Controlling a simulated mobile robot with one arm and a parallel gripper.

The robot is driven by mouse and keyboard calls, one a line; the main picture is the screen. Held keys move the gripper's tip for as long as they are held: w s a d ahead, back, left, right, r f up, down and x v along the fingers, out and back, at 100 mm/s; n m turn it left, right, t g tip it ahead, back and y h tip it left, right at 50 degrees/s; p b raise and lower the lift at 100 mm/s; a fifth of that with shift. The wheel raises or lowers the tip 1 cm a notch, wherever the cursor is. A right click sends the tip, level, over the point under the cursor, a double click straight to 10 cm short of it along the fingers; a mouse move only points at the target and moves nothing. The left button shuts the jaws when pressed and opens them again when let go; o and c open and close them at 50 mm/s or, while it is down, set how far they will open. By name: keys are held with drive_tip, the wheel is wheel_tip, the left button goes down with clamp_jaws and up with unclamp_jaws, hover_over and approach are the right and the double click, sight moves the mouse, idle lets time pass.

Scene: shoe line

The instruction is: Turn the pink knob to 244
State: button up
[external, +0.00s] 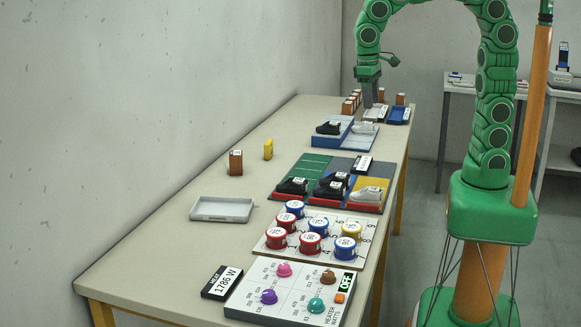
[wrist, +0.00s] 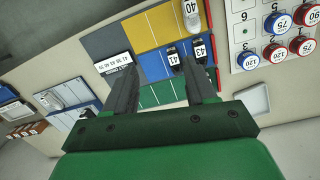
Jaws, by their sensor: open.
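The pink knob (external: 284,269) is on the white heater panel (external: 262,297) at the near end of the table. It is at the panel's back left, with a printed number scale around it that is too small to read surely. My gripper (external: 371,98) is at the far end of the table, well away from the knob, pointing down and empty. In the wrist view my gripper (wrist: 160,68) shows two spread fingers above the table, with nothing between them. The pink knob is not in the wrist view.
Round weights (external: 311,243) and shoes (external: 331,188) stand between my gripper and the panel.

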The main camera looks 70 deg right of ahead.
drive_tip(key=w+a, duration=0.9)
drive_tip(key=a, duration=0.2)
drive_tip(key=m+t, duration=0.1)
drive_tip(key=m, duration=0.3)
hover_over(284, 266)
wheel_tip(284, 266, down, 18)
drive_tip(key=shift+f, duration=3.9)
clamp_jaws()
